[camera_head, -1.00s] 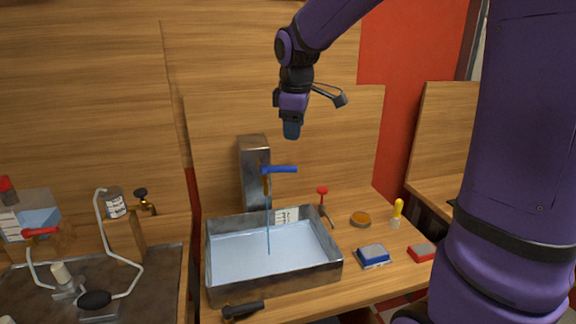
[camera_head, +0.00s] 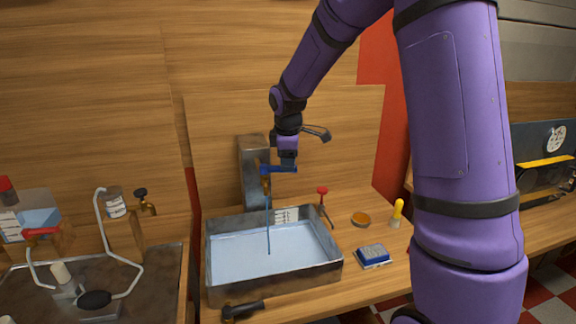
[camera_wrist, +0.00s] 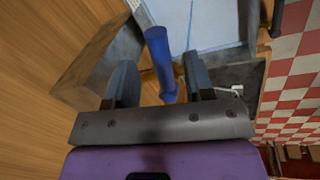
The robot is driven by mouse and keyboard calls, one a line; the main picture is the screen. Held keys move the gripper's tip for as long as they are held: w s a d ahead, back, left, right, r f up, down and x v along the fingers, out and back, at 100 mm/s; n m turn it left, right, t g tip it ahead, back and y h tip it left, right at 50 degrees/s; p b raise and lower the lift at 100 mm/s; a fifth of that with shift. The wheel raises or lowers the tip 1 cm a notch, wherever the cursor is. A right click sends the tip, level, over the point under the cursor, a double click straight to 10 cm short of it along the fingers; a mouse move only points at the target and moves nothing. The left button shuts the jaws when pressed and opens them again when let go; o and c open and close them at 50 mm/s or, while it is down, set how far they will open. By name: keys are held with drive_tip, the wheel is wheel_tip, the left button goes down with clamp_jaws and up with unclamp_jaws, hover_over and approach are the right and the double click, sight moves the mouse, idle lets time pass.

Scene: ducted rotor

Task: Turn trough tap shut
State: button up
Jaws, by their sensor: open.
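The trough tap has a blue lever (camera_head: 270,170) that points to the right in the head view, on a brass spout before a grey metal post (camera_head: 249,180). A thin stream of water (camera_head: 268,222) runs from it into the metal trough (camera_head: 275,286), which holds water. My gripper (camera_head: 287,163) is at the lever's right part, pointing down. In the wrist view my open gripper (camera_wrist: 160,78) has one finger on each side of the blue lever (camera_wrist: 160,55), with gaps visible. Part of the lever is hidden behind my gripper in the head view.
Right of the trough are a red-topped tool (camera_head: 323,195), an orange round tin (camera_head: 361,219), a yellow-handled tool (camera_head: 397,212) and a blue brush-like block (camera_head: 373,256). A black-handled tool (camera_head: 243,309) lies in front.

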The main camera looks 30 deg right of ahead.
drive_tip(key=shift+w+d+f, duration=0.1)
drive_tip(key=shift+w+f, duration=0.1)
drive_tip(key=shift+f, duration=0.8)
clamp_jaws()
drive_tip(key=shift+w+d+n, duration=0.3)
drive_tip(key=shift+w+n, duration=0.15)
drive_tip(key=shift+n, duration=0.35)
drive_tip(key=shift+w+d+n+y, duration=0.1)
drive_tip(key=shift+w+n+y, duration=0.3)
drive_tip(key=shift+n, duration=0.5)
drive_tip(key=shift+w, duration=0.1)
unclamp_jaws()
